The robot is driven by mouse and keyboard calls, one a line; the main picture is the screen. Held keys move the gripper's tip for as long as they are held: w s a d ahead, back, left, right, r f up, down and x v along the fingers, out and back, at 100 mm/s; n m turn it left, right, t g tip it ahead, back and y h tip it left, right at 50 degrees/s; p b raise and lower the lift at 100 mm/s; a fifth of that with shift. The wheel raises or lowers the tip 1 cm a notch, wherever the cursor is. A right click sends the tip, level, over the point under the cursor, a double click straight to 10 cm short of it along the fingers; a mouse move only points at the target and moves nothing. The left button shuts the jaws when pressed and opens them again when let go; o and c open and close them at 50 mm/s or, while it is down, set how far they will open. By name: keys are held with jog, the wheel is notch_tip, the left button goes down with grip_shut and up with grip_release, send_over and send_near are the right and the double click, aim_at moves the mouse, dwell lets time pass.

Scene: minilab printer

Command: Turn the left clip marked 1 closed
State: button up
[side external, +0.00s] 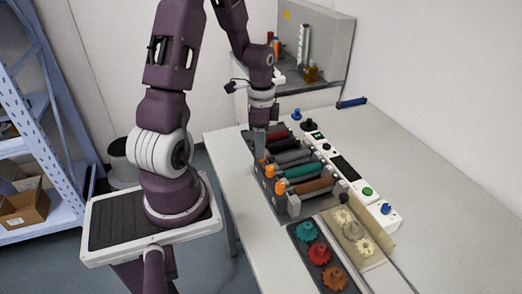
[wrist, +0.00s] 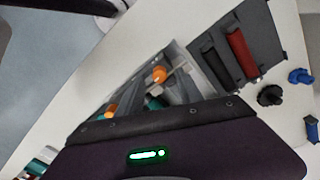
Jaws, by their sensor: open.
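The printer unit (side external: 295,211) lies on the table with several rollers across it. Several orange clips stand along its left edge: one (side external: 281,187) at the near end, one (side external: 269,171) in the middle and one at the far end, close under my gripper (side external: 262,155). No number marks are legible, so I cannot tell which clip is marked 1. The wrist view shows one orange clip (wrist: 159,74) clearly and another (wrist: 111,110) partly behind the dark gripper body. My gripper points down, open, at the far orange clip; whether it touches is unclear. My gripper body hides much of the printer in the wrist view.
A teal roller (side external: 306,169) and a brown roller (side external: 313,186) lie in the printer. A dark tray (side external: 300,228) with coloured gears stands at its near end. Black and blue knobs (side external: 297,114) stand behind. The right side of the table is clear.

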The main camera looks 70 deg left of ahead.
jog(key=shift+f, duration=1.25)
grip_shut()
jog(key=shift+n, duration=0.3)
jog(key=n, duration=1.7)
jog(key=shift+n, duration=0.3)
